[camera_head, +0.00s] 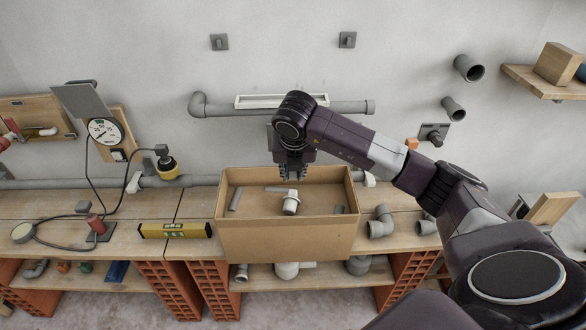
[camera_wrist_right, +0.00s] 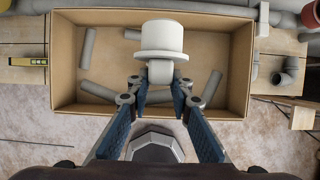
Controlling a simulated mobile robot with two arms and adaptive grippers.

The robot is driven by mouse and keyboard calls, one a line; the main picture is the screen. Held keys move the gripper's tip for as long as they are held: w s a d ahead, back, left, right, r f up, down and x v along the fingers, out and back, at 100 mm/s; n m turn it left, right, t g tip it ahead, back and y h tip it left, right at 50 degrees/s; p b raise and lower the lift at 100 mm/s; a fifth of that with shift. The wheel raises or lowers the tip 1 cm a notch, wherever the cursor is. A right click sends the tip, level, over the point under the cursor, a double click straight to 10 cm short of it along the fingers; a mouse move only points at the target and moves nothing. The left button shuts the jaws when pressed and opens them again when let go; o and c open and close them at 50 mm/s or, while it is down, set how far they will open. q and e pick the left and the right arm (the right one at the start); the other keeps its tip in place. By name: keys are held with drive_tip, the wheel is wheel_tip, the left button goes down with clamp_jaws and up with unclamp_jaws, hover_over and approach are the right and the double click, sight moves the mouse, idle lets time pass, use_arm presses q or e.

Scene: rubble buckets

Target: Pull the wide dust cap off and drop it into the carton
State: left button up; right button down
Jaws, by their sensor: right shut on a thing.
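My right gripper (camera_head: 292,176) hangs over the open cardboard carton (camera_head: 290,240), fingers pointing down. It is shut on a white cap (camera_head: 290,205), which has a wide round body and a narrower stub. In the right wrist view, the stub of the cap (camera_wrist_right: 162,37) sits between the fingertips (camera_wrist_right: 160,83), and the wide part extends beyond them. Behind the cap, the carton (camera_wrist_right: 205,45) fills the middle of that view. The cap appears above the carton floor, within its rim. My left gripper is not in view.
Several grey pipe pieces (camera_wrist_right: 88,48) lie in the carton. A yellow level (camera_head: 175,230) and a cabled gauge (camera_head: 104,131) are to its left. Grey elbow fittings (camera_head: 381,221) stand to its right on the wooden bench (camera_head: 190,205). A grey pipe (camera_head: 225,110) runs along the wall behind.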

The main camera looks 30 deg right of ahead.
wheel_tip(320, 180, down, 3)
drive_tip(key=shift+b, duration=0.45)
drive_tip(key=c, duration=1.7)
unclamp_jaws()
drive_tip(key=shift+o, duration=0.2)
drive_tip(key=v, duration=1.2)
drive_tip(key=shift+w, duration=0.1)
